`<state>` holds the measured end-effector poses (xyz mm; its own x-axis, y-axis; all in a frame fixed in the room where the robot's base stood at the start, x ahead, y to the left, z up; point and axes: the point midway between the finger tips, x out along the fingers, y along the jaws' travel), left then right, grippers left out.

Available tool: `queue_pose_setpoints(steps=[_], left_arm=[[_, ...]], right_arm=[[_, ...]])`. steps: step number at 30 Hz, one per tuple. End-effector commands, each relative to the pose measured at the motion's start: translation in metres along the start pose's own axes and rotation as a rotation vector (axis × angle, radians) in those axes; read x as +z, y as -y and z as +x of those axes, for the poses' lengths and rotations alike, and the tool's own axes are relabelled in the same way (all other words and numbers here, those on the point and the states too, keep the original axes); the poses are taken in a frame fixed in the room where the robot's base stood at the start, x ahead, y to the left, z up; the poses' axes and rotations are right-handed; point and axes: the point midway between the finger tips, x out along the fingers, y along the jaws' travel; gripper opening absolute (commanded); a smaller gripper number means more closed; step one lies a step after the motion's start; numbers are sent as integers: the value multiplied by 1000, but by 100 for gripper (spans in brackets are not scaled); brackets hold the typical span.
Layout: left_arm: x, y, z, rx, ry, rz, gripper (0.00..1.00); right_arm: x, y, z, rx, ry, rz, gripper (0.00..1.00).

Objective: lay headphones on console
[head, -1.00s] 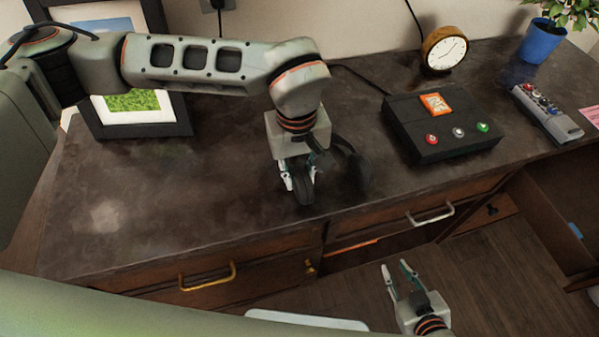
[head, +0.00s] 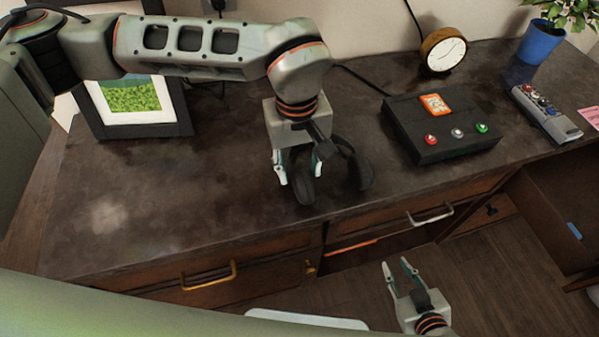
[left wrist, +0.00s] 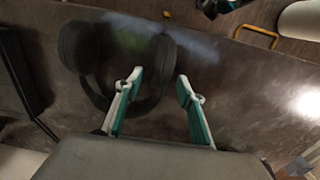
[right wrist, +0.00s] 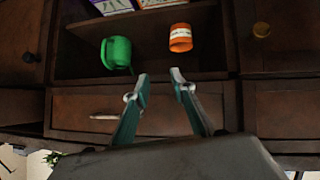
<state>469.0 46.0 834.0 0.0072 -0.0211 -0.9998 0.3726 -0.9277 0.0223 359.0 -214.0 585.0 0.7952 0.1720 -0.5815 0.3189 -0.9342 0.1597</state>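The black headphones (head: 361,174) lie on the dark desk top near its front edge, left of the console. My left gripper (head: 299,172) is open and points down at the headphones' left ear cup, partly hiding the headband. In the left wrist view the headphones (left wrist: 78,47) lie beyond the open fingers (left wrist: 157,85), with one ear cup seen in the gap between them. I cannot tell whether the fingers touch it. The black console (head: 440,128) has an orange label and red, grey and green buttons. My right gripper (head: 397,274) is open and empty in front of the desk.
A round clock (head: 444,51) stands behind the console. A remote (head: 545,113) and a blue plant pot (head: 542,40) are to the right. A picture frame (head: 139,100) stands at left. In the right wrist view, a green mug (right wrist: 117,53) and an orange cup (right wrist: 180,38) sit on a shelf.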

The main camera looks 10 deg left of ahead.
Motion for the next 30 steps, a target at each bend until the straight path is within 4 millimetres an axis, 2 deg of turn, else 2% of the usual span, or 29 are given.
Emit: queue_pose_setpoints(steps=[1,3,12,18,30], left_arm=[[-2,-1,-15,3,-8,0,39],[-2,-1,-30,3,-8,0,39],[0,0,-81,2,-4,1,39],[0,0,-93,0,-1,1,39],[0,0,-93,0,0,1,39]], right_arm=[[-3,-1,-1,1,-4,1,25],[-4,-1,-1,0,-5,2,25],[-8,1,-2,-3,-8,7,25],[-5,2,-4,-6,-3,9,25],[-2,3,-4,-7,2,9,25]])
